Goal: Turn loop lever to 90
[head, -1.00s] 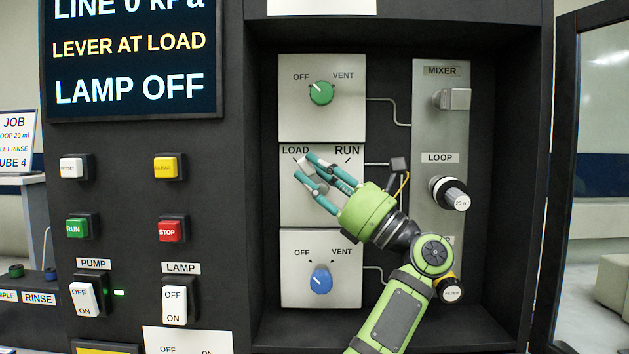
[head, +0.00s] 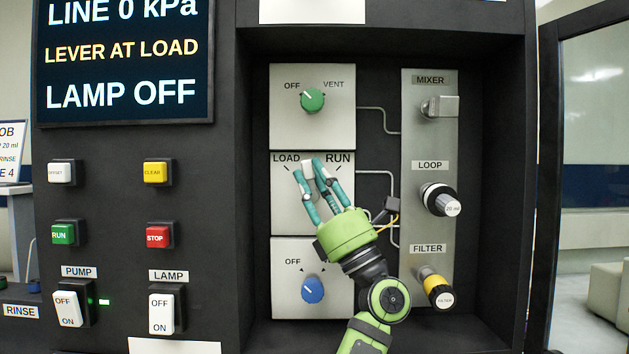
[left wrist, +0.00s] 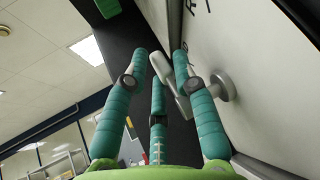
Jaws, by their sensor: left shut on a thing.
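The loop lever (head: 308,168) is a pale handle on the middle white plate (head: 280,215), under the LOAD and RUN labels. My left gripper (head: 316,168) comes up from below, its teal fingers around the lever. In the left wrist view, the grey lever handle (left wrist: 160,66) lies between the fingers, joined to a round hub (left wrist: 224,87) on the plate. The left gripper (left wrist: 160,70) is shut on the lever. In the head view, the lever's tip stands between LOAD and RUN; its hub is hidden. The display (head: 122,60) reads LEVER AT LOAD. My right gripper is not seen.
A green knob (head: 312,100) sits above and a blue knob (head: 313,289) below. To the right are the mixer block (head: 441,107), loop fitting (head: 440,199) and filter (head: 435,287). Dark recess walls flank the plates. Buttons and switches fill the left panel.

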